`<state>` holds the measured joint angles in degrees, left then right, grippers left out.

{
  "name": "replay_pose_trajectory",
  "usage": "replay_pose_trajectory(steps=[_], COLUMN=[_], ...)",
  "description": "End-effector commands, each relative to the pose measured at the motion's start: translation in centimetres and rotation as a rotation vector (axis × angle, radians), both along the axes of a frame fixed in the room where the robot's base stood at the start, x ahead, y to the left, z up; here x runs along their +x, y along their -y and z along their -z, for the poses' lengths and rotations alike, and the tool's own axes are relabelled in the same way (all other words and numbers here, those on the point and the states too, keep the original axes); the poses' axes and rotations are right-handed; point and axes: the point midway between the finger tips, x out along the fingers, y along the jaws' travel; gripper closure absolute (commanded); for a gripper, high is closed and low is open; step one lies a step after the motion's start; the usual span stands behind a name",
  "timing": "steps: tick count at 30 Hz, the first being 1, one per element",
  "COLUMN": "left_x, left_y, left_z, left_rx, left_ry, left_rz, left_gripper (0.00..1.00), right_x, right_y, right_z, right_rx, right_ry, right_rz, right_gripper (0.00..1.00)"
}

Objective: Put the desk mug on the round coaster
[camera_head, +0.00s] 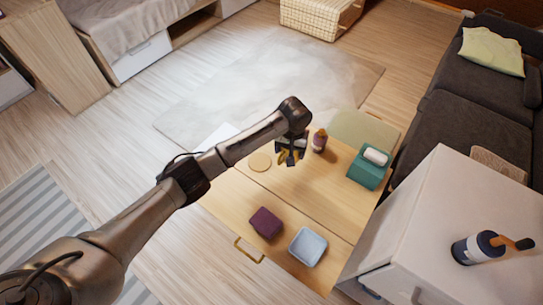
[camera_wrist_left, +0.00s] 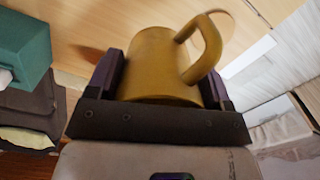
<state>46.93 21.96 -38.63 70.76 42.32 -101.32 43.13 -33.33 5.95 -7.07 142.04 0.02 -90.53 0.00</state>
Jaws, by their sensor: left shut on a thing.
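A mustard-yellow mug (camera_wrist_left: 158,66) fills the middle of the left wrist view, its handle to the right. My left gripper (camera_head: 289,152) is shut on it, with a dark finger on each side of the mug body. In the head view the mug (camera_head: 283,157) is mostly hidden behind the gripper. The round tan coaster (camera_head: 259,162) lies on the wooden desk just left of the gripper, with the mug beside it, not over it. I cannot tell whether the mug touches the desk. My right gripper is not in view.
On the desk (camera_head: 226,192) are a dark bottle (camera_head: 319,140) right of the gripper, a teal tissue box (camera_head: 369,168), a purple box (camera_head: 266,223) and a pale blue tray (camera_head: 307,246). The desk's middle is clear. A white cabinet (camera_head: 432,215) stands at right.

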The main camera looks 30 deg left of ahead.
Motion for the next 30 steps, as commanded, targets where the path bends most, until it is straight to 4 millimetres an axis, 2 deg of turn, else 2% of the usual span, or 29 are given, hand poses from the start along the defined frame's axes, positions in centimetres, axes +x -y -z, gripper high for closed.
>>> replay_pose_trajectory(steps=[5, 13, 18, 24, 30], left_x=[-0.6, -1.4, -1.7, -2.0, -2.0], left_y=[-2.4, -7.9, -10.5, -12.1, -12.4], left_z=[1.3, 4.7, 6.2, 7.1, 7.6], left_rx=[0.003, 0.003, 0.002, -0.001, -0.001], left_ry=[-0.006, -0.007, -0.005, -0.007, -0.006], left_rz=[-0.060, -0.068, -0.065, -0.063, -0.063], left_gripper=[0.55, 0.55, 0.55, 0.55, 0.55], right_x=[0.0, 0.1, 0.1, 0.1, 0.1], right_y=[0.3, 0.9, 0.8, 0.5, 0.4], right_z=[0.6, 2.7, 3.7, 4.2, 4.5], right_rx=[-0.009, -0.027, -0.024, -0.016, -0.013], right_ry=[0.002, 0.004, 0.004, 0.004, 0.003], right_rz=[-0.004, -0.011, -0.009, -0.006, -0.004], right_gripper=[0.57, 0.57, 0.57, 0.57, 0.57])
